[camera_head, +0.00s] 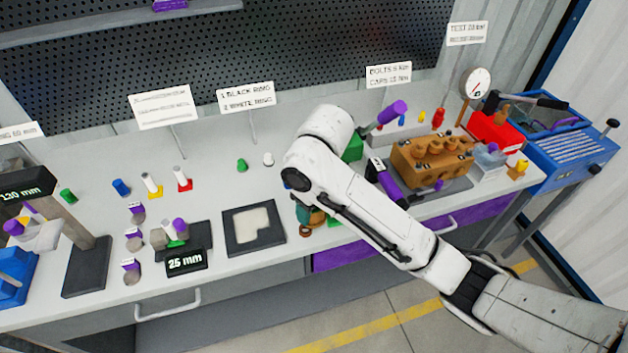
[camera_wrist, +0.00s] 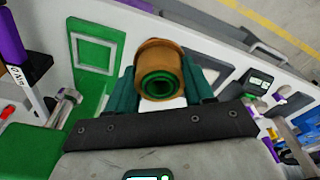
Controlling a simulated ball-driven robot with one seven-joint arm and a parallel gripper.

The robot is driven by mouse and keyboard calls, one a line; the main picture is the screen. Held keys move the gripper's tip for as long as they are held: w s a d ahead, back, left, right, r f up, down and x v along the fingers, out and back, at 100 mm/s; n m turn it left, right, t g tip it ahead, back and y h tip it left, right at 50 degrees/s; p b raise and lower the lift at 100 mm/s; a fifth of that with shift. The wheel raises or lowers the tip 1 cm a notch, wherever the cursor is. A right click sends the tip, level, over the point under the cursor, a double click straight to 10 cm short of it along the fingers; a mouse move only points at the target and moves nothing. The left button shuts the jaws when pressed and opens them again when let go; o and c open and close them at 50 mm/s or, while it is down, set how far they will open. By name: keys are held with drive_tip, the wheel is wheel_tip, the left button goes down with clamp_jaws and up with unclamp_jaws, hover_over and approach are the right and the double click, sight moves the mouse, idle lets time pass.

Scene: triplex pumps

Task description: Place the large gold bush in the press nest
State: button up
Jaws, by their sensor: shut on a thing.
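The large gold bush (camera_wrist: 158,48) is a brown-gold ring with a flange, its bore facing the wrist camera and green showing inside. My gripper (camera_wrist: 162,86) is shut on it, with a dark green finger on either side. In the head view my gripper (camera_head: 309,212) is low over the bench front, just right of a dark tray, and the bush is mostly hidden there. I cannot make out the press nest.
The dark tray (camera_head: 237,246) with a pale recess lies left of my gripper. A brown pump block (camera_head: 432,158) and red box (camera_head: 494,132) stand to the right. Small coloured parts and a 25 mm sign (camera_head: 186,261) are at left. Bare bench (camera_head: 90,172) shows between them.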

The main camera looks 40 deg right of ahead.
drive_tip(key=shift+s+d+r, duration=0.1)
drive_tip(key=shift+s+d, duration=0.15)
drive_tip(key=shift+d, duration=0.55)
drive_tip(key=w+f+b, duration=0.2)
drive_tip(key=w+f, duration=0.1)
drive_tip(key=w, duration=0.1)
drive_tip(key=w+d+f+b, duration=0.1)
drive_tip(key=w+f+b, duration=0.1)
drive_tip(key=w, duration=0.3)
drive_tip(key=w+d+f+b, duration=0.1)
drive_tip(key=w+f+b, duration=0.1)
drive_tip(key=w+f, duration=0.2)
drive_tip(key=shift+w+f, duration=0.25)
drive_tip(key=shift+f, duration=0.2)
drive_tip(key=shift+f+p, duration=0.4)
drive_tip(key=shift+f, duration=1.2)
drive_tip(key=shift+f, duration=0.15)
drive_tip(key=o, duration=1.2)
drive_tip(key=shift+c, duration=0.2)
